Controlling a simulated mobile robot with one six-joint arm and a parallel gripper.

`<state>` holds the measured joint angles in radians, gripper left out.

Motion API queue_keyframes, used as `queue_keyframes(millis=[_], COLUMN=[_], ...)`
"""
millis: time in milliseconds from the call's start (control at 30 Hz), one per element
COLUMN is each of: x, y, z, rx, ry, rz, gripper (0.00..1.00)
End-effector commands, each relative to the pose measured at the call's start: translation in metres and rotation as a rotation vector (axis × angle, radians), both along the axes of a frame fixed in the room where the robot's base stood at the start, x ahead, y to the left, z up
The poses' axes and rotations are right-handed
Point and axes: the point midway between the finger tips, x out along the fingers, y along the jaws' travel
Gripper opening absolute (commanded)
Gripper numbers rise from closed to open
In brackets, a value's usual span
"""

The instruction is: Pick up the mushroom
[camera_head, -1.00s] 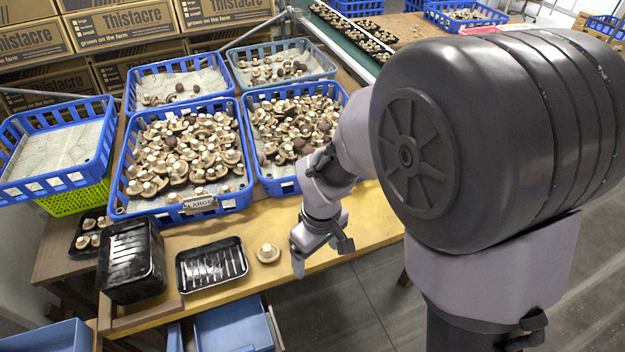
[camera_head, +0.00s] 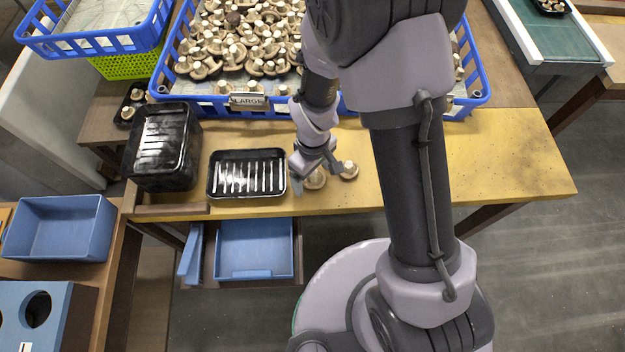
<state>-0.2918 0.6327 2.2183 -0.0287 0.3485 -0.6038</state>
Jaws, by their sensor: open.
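A pale mushroom (camera_head: 316,181) lies on the wooden table, just right of a black tray (camera_head: 247,194). My gripper (camera_head: 318,184) is directly over this mushroom in the view, jaws apart, with one finger to its left and the other to its upper right. The jaws partly hide it, and I cannot tell how far above the table the fingertips are. A second mushroom (camera_head: 349,170) lies just right of the right finger. The black tray is empty.
A stack of black trays (camera_head: 163,170) stands left of the empty tray. Behind are blue crates of mushrooms; one has a LARGE label (camera_head: 247,100). The table's (camera_head: 500,165) right part is clear. A blue drawer-like bin (camera_head: 255,245) sits below the front edge.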

Motion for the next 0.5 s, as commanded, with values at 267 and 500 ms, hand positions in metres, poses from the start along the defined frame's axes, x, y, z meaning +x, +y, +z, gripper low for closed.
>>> queue_keyframes(millis=[267, 500], x=[0.0006, 0.0007], y=[0.0002, 0.0002], z=[0.0027, 0.0028], rx=[0.001, 0.001], ry=[-0.002, -0.002], rz=[-0.001, -0.001], gripper=[0.58, 0.40])
